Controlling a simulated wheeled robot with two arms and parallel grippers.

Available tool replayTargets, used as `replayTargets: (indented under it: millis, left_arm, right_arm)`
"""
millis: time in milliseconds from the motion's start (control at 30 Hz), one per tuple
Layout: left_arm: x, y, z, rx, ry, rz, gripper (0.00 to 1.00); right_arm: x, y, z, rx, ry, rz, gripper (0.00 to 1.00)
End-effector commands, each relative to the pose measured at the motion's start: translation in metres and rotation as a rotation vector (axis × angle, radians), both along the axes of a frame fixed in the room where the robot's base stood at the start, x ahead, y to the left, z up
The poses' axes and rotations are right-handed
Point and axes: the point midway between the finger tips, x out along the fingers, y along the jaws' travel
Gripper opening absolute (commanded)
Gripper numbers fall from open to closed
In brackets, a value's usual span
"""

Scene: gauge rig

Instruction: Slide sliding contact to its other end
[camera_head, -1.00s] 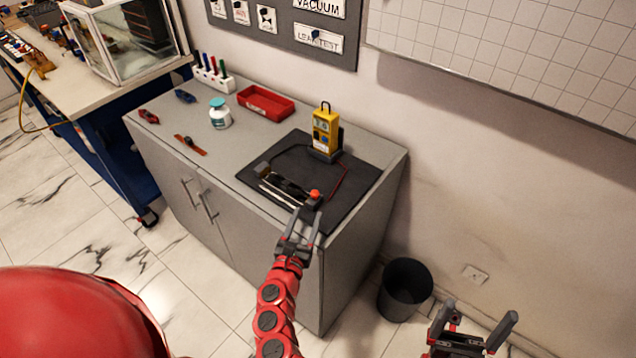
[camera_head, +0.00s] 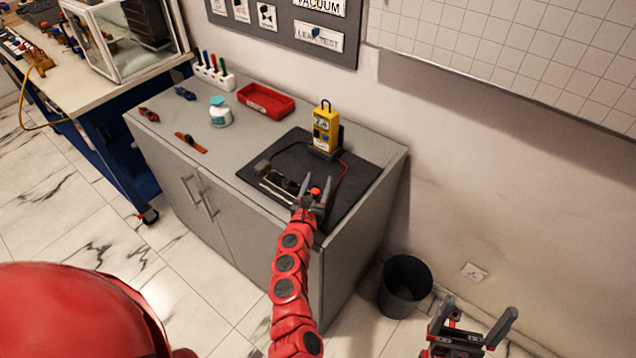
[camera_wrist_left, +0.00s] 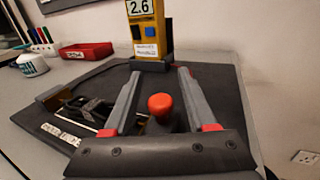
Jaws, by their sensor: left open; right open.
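The sliding contact's red knob (camera_head: 315,193) is near the right end of the dark slide rig (camera_head: 277,183). In the left wrist view the knob (camera_wrist_left: 160,105) stands between the two fingers, with a visible gap on each side. My left gripper (camera_head: 318,182) is open around it and hides much of the contact's base. A yellow meter (camera_head: 325,130) stands behind the rig; it reads 2.6 in the left wrist view (camera_wrist_left: 146,30). My right gripper (camera_head: 479,310) is open and empty, low at the right, away from the cabinet.
The rig and meter are on a black mat (camera_head: 362,178) on the grey cabinet. A black bin (camera_head: 405,287) is on the floor at the right.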

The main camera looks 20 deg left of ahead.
Motion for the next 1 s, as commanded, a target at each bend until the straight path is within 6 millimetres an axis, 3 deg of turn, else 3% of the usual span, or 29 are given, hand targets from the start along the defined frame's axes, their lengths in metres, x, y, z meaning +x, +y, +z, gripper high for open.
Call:
replayTargets:
  millis: [67, 300, 400, 1000]
  left_arm:
    - [-0.0002, -0.0001, 0.0000, 0.000, 0.000, 0.000, 0.57]
    - [-0.0003, -0.0001, 0.0000, 0.000, 0.000, 0.000, 0.14]
    - [-0.0003, -0.0001, 0.0000, 0.000, 0.000, 0.000, 0.00]
    - [-0.0004, -0.0001, -0.0001, 0.000, 0.000, -0.001, 0.00]
  right_arm:
    - [0.0000, 0.0000, 0.0000, 0.000, 0.000, 0.000, 0.98]
    - [0.0000, 0.0000, 0.0001, 0.000, 0.000, 0.000, 0.98]
    - [0.0000, 0.0000, 0.0000, 0.000, 0.000, 0.000, 0.98]
    - [0.0000, 0.0000, 0.0001, 0.000, 0.000, 0.000, 0.98]
